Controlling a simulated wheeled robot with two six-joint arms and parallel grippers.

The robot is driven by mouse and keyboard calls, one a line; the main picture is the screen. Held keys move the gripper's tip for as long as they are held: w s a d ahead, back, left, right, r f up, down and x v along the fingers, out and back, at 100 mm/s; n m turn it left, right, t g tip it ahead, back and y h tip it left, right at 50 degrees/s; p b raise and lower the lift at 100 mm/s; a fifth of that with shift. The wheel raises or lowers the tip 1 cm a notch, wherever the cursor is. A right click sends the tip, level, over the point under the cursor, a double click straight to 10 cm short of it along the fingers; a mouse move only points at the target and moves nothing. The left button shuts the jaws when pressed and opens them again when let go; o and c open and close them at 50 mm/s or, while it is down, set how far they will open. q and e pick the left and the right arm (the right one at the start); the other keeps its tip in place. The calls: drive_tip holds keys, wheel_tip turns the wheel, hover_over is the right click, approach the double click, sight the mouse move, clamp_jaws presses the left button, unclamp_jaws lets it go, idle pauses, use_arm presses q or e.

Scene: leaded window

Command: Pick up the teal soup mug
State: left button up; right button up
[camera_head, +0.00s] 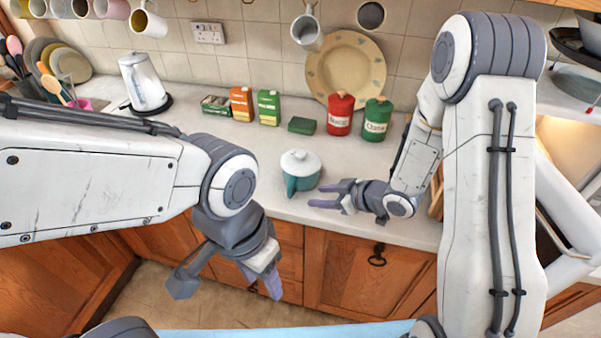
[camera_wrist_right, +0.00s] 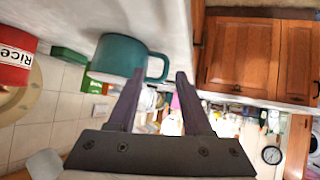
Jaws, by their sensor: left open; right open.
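The teal soup mug (camera_head: 302,184) stands on the counter near its front edge, with a white top showing in the head view. In the right wrist view the mug (camera_wrist_right: 117,55) lies just beyond the fingertips, its looped handle between the two finger lines. My right gripper (camera_head: 324,194) is open and empty, just right of the mug, with its fingers pointing left. It also shows in the right wrist view (camera_wrist_right: 158,78); I cannot tell whether a finger touches the handle. My left gripper (camera_head: 228,280) is open and empty, low in front of the cabinets.
A red canister (camera_head: 340,115), a green canister (camera_head: 376,120) and a small green box (camera_head: 302,126) stand behind the mug. Cartons (camera_head: 268,107) and a kettle (camera_head: 143,82) are further left. The counter left of the mug is clear.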

sight(291, 194)
drive_tip(key=shift+s+d+f+y, duration=0.15)
drive_tip(key=shift+s+y, duration=0.4)
drive_tip(key=shift+y, duration=0.65)
drive_tip(key=shift+s+y, duration=0.1)
drive_tip(key=shift+y, duration=0.2)
drive_tip(key=x, duration=0.3)
drive_tip(key=p+x, duration=0.1)
drive_tip(key=shift+a, duration=0.3)
drive_tip(key=p+x, duration=0.1)
drive_tip(key=x, duration=0.1)
drive_tip(key=p+x, duration=0.1)
drive_tip(key=x, duration=0.1)
drive_tip(key=shift+w+a+f, duration=0.1)
drive_tip(key=shift+w, duration=0.4)
drive_tip(key=shift+w+a+f+t, duration=0.3)
drive_tip(key=shift+w+a, duration=0.05)
clamp_jaws()
drive_tip(key=shift+r, duration=0.15)
